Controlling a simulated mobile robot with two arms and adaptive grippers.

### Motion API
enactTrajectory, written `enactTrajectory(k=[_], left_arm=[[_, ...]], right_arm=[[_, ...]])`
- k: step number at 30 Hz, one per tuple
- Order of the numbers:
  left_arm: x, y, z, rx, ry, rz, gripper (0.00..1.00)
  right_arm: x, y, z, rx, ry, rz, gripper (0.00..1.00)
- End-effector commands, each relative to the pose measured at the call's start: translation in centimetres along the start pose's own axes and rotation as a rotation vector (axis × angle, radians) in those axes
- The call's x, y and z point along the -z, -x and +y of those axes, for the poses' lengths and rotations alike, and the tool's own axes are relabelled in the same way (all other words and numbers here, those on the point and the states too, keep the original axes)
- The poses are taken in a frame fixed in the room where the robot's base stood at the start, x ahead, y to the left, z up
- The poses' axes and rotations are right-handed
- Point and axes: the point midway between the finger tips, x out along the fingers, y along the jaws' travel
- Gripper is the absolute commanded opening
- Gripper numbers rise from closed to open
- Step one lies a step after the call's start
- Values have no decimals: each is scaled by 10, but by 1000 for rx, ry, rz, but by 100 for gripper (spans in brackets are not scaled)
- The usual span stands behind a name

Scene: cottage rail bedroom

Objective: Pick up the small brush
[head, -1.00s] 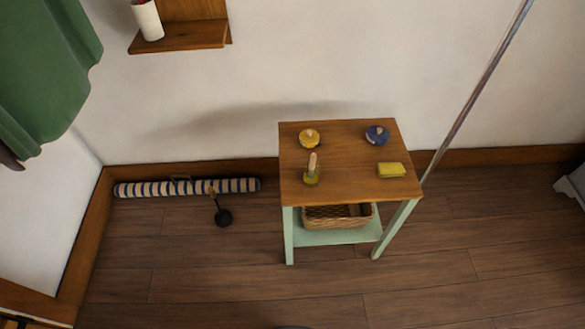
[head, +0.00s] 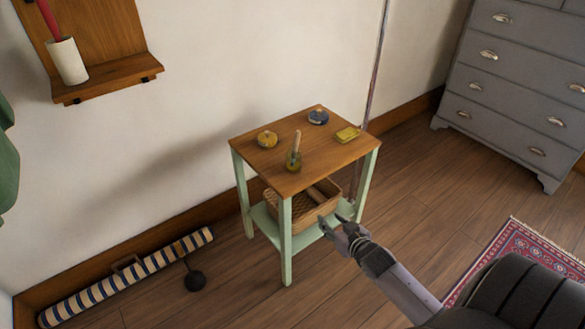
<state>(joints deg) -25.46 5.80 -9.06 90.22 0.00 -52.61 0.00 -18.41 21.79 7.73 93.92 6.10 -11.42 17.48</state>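What looks like the small brush (head: 294,158) stands upright near the front of the small table's wooden top (head: 322,168). It has a pale wooden handle above an olive-green lower part. My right gripper (head: 330,220) is lower right of the brush in the head view, by the table's lower shelf and basket, clear of the brush. Its fingers are apart with nothing between them. My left gripper is not in view.
A wicker basket (head: 305,213) sits on the lower shelf. A grey dresser (head: 515,85) and a red rug (head: 510,255) are right; a striped roll (head: 125,280) lies left.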

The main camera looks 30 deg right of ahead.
Motion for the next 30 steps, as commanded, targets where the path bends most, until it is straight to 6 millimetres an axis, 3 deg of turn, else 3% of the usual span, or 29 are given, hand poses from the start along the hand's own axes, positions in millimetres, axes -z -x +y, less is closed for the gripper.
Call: enactTrajectory(k=[1, 3, 6, 9, 14, 30], left_arm=[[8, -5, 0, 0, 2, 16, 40], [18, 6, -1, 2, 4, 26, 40], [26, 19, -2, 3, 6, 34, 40], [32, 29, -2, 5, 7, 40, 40], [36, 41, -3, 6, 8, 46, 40], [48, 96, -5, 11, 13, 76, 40]], right_arm=[[30, -3, 1, 13, -4, 96, 38], [77, 4, 0, 32, -13, 199, 38], [125, 19, -6, 61, -19, 308, 38], [153, 30, -10, 81, -21, 370, 38], [172, 25, -14, 91, -22, 401, 38], [209, -64, -21, 90, -22, 397, 38]])
